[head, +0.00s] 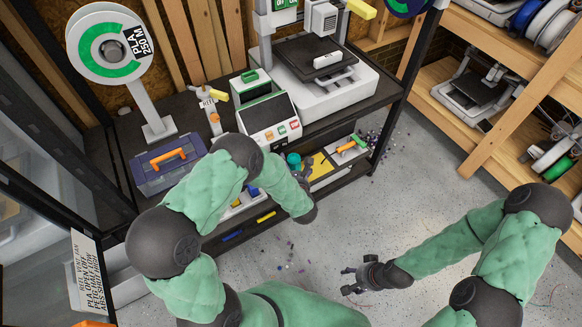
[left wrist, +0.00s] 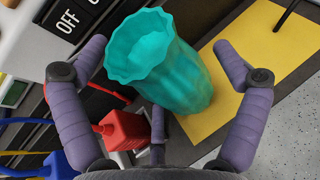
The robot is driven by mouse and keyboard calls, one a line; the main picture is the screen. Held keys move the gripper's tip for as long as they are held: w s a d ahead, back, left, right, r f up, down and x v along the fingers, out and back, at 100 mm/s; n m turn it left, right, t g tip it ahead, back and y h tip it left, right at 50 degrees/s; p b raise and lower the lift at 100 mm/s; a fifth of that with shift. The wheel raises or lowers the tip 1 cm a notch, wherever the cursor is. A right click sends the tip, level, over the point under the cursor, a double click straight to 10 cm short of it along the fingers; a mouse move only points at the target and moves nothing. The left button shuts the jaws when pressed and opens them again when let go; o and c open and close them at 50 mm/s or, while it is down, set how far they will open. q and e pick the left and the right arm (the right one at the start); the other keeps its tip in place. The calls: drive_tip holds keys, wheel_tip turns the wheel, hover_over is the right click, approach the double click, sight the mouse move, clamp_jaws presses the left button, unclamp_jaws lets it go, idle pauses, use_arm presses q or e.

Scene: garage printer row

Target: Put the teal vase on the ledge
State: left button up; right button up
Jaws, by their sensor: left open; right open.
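The teal vase (left wrist: 172,72) has a fluted rim and stands on or beside a yellow mat (left wrist: 235,62) in the left wrist view. In the head view only a small part of the vase (head: 294,160) shows beyond my left forearm. My left gripper (left wrist: 165,62) is open, with its purple fingers on either side of the vase and gaps between. My right gripper (head: 350,280) is open and empty above the floor at the lower middle. I cannot tell which surface is the ledge.
A red object (left wrist: 124,130) lies close to the left finger. A control box (head: 268,118) and a 3D printer (head: 315,75) stand on the dark bench above. An orange-handled tool (head: 346,146) lies right of the yellow mat.

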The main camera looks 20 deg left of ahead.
use_arm(q)
drive_tip(key=shift+r, duration=0.15)
drive_tip(key=p+v, duration=0.4)
drive_tip(key=v, duration=0.8)
drive_tip(key=s+a+f+n+g, duration=0.5)
drive_tip(key=s+f+g, duration=0.4)
drive_tip(key=s, duration=0.2)
drive_tip(key=s+d+f+n+g+h, duration=0.2)
drive_tip(key=s+d+n+g+h, duration=0.15)
drive_tip(key=s+n+g, duration=0.55)
drive_tip(key=s+d+n+t+h, duration=0.2)
drive_tip(key=s+d+n+h, duration=0.2)
drive_tip(key=d+n+h, duration=0.45)
drive_tip(key=w+f+n+t+y, duration=0.1)
drive_tip(key=w+n+t, duration=0.3)
drive_tip(key=w+n, duration=0.3)
drive_tip(key=n, duration=0.3)
drive_tip(key=shift+w+a+t, duration=0.2)
drive_tip(key=shift+a+t, duration=0.05)
drive_tip(key=shift+t, duration=0.15)
